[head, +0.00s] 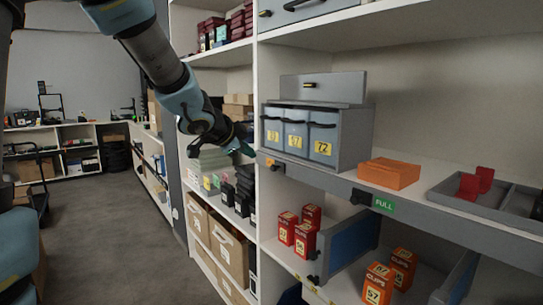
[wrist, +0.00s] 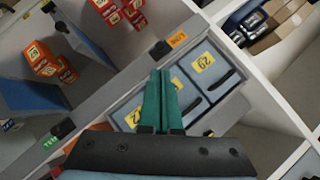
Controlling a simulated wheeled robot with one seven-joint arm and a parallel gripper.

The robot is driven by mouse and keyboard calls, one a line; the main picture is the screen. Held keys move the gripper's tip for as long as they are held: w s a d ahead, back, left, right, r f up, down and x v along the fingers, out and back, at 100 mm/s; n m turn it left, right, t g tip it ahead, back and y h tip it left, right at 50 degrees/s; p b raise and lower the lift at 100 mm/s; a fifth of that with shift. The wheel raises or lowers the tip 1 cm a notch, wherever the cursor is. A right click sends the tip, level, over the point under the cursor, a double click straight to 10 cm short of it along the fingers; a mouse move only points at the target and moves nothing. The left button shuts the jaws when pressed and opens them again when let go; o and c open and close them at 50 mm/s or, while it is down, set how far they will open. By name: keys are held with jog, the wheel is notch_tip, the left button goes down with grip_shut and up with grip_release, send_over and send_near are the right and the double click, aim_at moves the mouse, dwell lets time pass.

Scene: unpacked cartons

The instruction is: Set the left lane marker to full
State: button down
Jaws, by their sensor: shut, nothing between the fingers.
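The left lane marker (head: 270,162) is on the grey shelf-edge rail below the numbered drawers. It shows a small orange plate, with a black knob to its right in the head view. In the wrist view its orange plate (wrist: 178,39) and black knob (wrist: 160,48) lie beyond my fingertips. The right lane marker (head: 383,205) shows a green FULL plate, with its black knob to the left. My gripper (head: 244,150) is above and left of the left marker, apart from it. In the wrist view its green fingers (wrist: 160,75) are together and empty, over the drawers.
The numbered drawer unit (head: 340,152) stands on the shelf just behind the rail. An orange box (head: 389,173) and a grey tray (head: 450,200) lie farther right. Red clip boxes (head: 304,240) and orange clip boxes (head: 378,285) stand in lanes below. The aisle at left is open.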

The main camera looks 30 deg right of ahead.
jog(key=d, duration=0.1)
jog(key=s+d+r+m+h, duration=0.1)
jog(key=shift+s+d+r+m+g, duration=0.15)
jog(key=shift+d+r+m+g, duration=0.1)
jog(key=shift+d+m+g, duration=0.05)
jog(key=shift+f, duration=0.1)
jog(key=b, duration=0.1)
send_near(279, 167)
jog(key=w+d+f, duration=0.1)
jog(key=d, duration=0.2)
jog(key=shift+w+d+f, duration=0.15)
jog(key=shift+w+f, duration=0.35)
jog(key=shift+f, duration=0.15)
